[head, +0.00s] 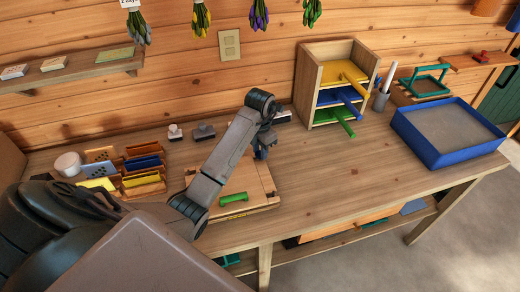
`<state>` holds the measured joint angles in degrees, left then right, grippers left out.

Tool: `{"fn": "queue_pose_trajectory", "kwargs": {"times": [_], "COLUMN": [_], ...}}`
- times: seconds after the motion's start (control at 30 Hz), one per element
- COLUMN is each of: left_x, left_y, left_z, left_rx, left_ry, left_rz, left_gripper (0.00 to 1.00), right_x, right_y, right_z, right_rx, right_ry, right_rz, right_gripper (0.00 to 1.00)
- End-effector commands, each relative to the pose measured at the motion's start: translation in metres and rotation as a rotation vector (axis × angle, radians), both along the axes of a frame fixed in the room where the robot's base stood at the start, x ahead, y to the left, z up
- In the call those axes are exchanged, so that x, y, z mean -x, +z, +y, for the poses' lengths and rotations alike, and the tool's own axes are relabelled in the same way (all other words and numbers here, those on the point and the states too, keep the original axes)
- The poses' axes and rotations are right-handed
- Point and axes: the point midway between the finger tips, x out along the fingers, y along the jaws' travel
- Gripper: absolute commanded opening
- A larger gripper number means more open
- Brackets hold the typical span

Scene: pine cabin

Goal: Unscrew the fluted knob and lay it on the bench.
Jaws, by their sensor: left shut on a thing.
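My left gripper (264,142) reaches over the back of a light wooden board (259,189) on the bench (338,177). It points down and is shut on a small dark blue piece (262,154), which seems to be the fluted knob. The wrist hides most of the piece, so I cannot make out its flutes or whether it still touches the board. A green bar-shaped part (233,198) is at the board's front. My right gripper is not in view.
Card racks (143,180) and a white cup (68,164) stand left. An open wooden cubby (336,85) with coloured trays stands behind. A blue sand tray (447,134) sits at the right. The bench between board and sand tray is clear.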

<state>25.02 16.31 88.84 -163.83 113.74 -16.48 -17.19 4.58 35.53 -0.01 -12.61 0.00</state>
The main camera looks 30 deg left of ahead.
Motion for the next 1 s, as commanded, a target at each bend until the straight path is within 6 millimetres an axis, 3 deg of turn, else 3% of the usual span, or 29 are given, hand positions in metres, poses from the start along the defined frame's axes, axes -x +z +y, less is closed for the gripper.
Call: {"fn": "queue_pose_trajectory", "kwargs": {"times": [0.47, 0.67, 1.0], "left_x": [0.001, 0.001, 0.001], "left_y": [0.001, 0.007, 0.036], "left_z": [0.002, 0.001, 0.001], "left_rx": [-0.002, -0.001, 0.000], "left_ry": [1.055, 1.039, 1.038], "left_rz": [-0.001, 0.000, 0.000], "left_gripper": [0.00, 0.00, 0.00], "right_x": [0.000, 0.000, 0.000], "right_y": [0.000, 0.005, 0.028], "right_z": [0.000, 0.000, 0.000], "right_rx": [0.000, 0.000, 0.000], "right_ry": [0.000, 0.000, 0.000], "right_rz": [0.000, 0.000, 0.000], "right_gripper": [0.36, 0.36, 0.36]}}
